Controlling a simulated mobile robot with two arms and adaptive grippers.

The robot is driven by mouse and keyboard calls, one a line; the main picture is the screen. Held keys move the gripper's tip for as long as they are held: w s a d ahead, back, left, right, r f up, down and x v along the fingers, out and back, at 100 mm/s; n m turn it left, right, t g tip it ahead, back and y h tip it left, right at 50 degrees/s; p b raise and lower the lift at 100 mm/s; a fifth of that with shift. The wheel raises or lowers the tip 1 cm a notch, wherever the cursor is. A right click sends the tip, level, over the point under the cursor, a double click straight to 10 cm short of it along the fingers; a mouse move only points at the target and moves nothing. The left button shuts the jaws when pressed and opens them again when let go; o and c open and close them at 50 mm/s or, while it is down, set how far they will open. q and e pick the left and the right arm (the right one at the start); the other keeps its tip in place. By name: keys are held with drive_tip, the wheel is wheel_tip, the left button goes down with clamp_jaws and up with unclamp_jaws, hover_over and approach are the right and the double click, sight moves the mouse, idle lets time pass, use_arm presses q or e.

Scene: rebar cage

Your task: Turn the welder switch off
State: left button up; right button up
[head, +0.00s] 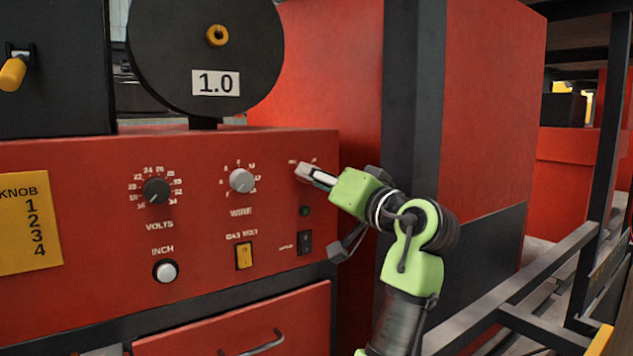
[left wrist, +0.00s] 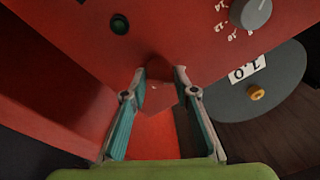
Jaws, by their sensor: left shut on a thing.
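The red welder panel (head: 100,200) faces me. A black rocker switch (head: 305,242) sits at its lower right, with a label too small to read. Above it is a dark green lamp (head: 305,211), also in the left wrist view (left wrist: 120,24). My left gripper (head: 304,171) is at the panel's upper-right dial, above the lamp. Its fingers, also in the left wrist view (left wrist: 161,76), are shut on the dial's knob, which they mostly hide. The gripper is apart from the rocker switch, and its wrist is to the switch's right. My right gripper is not in view.
Left of the gripper are the WIRE knob (head: 241,180), VOLTS knob (head: 156,190), yellow gas test switch (head: 244,256) and white INCH button (head: 166,271). A black spool (head: 160,60) stands on top. A drawer handle (head: 255,344) juts out below. Metal rails (head: 530,270) lie right.

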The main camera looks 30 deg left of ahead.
use_arm(q)
drive_tip(key=shift+f, duration=0.15)
drive_tip(key=o, duration=1.1)
drive_tip(key=shift+w, duration=0.1)
drive_tip(key=v, duration=1.2)
